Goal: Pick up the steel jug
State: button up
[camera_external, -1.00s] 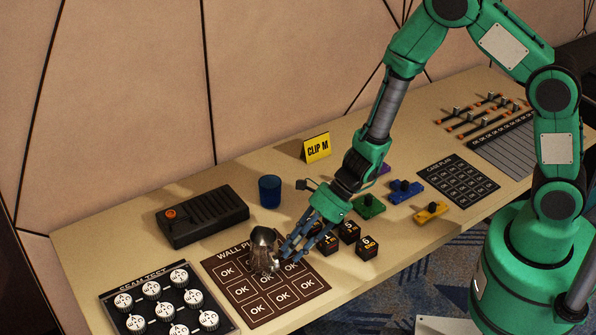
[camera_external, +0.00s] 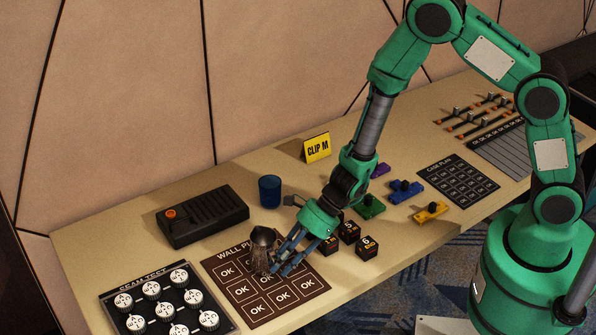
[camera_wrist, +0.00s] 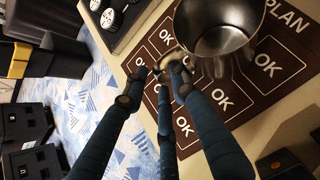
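The steel jug (camera_external: 261,242) stands on the brown wall plan mat (camera_external: 232,298) in the external view. In the wrist view the jug (camera_wrist: 212,38) is at the top, its open rim towards me. My gripper (camera_external: 278,268) is low beside the jug, on its right side in the external view. In the wrist view my blue fingers (camera_wrist: 158,76) converge just below the jug, with a small metallic part, perhaps the handle, at the right fingertip. Whether the fingers grip it is unclear. The jug's lower right side is partly hidden by my fingers in the external view.
Small black numbered cubes (camera_external: 367,247) sit just right of my gripper. A blue cup (camera_external: 270,191) and a black box (camera_external: 202,216) stand behind. The seam test board (camera_external: 148,325) with white round pieces lies to the left. The table's front edge is close.

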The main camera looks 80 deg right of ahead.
dwell(0.4)
grip_shut()
jog(key=shift+r, duration=0.3)
dwell(0.3)
notch_tip(320, 180, up, 9)
jog(key=p, duration=0.2)
jog(key=shift+r, duration=0.2)
dwell(0.8)
dwell(0.8)
